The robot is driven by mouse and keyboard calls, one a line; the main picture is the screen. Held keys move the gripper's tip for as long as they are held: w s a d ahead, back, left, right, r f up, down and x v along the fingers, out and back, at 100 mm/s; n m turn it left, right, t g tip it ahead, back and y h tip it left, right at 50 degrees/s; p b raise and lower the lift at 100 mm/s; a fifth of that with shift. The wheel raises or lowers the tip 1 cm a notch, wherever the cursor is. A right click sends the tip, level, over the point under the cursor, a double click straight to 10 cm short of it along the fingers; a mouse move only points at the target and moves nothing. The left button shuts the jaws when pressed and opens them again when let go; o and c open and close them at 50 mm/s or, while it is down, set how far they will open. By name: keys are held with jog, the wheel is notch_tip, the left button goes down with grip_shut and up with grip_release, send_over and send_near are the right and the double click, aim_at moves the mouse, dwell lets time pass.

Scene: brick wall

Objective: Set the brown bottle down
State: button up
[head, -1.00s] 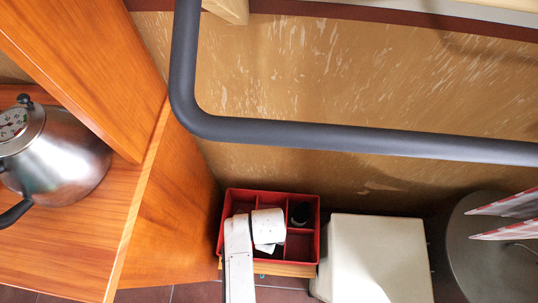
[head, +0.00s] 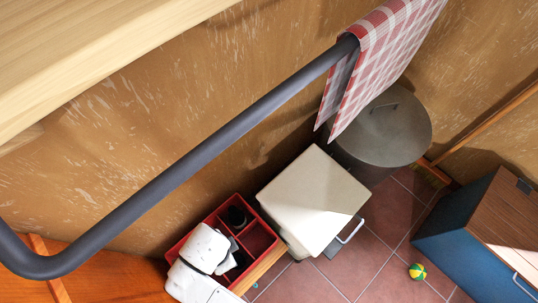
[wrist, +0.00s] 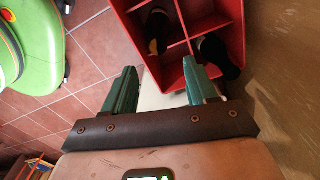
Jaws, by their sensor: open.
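A red divided crate (head: 262,213) stands low by the wall in the head view, and its red side (wrist: 137,42) shows at the top of the wrist view. One dark bottle (wrist: 158,30) is in a compartment. Another dark bottle (wrist: 217,55) is in the crate just beyond the right finger. I cannot tell by colour which is the brown one. A dark bottle (head: 236,216) also shows in the head view. My gripper (wrist: 160,70) is open, its green fingers apart with nothing gripped between them. In the head view my white wrist hides part of the crate.
A cream bin (head: 313,195) stands right of the crate, with a dark round bin (head: 385,130) behind it. A dark rail (head: 190,165) with a checked towel (head: 385,50) crosses above. A small ball (head: 417,271) lies on open tiles. A green object (wrist: 35,45) is at the wrist view's left.

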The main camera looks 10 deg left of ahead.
jog(key=w+d+r+n, duration=0.1)
jog(key=w+d+r, duration=0.1)
jog(key=w+d, duration=0.35)
jog(key=w+d+r+n+t, duration=0.1)
jog(key=w+d+n, duration=0.1)
jog(key=d, duration=0.7)
jog(key=w+d+r+n, duration=0.1)
jog(key=w+d+r, duration=0.1)
jog(key=w+d, duration=0.35)
jog(key=s+d+r+n, duration=0.3)
jog(key=s+d, duration=0.4)
jog(key=d, duration=0.3)
jog(key=s+d+r+n, duration=0.3)
jog(key=s+d, duration=0.4)
jog(key=d, duration=0.3)
jog(key=shift+d, duration=0.25)
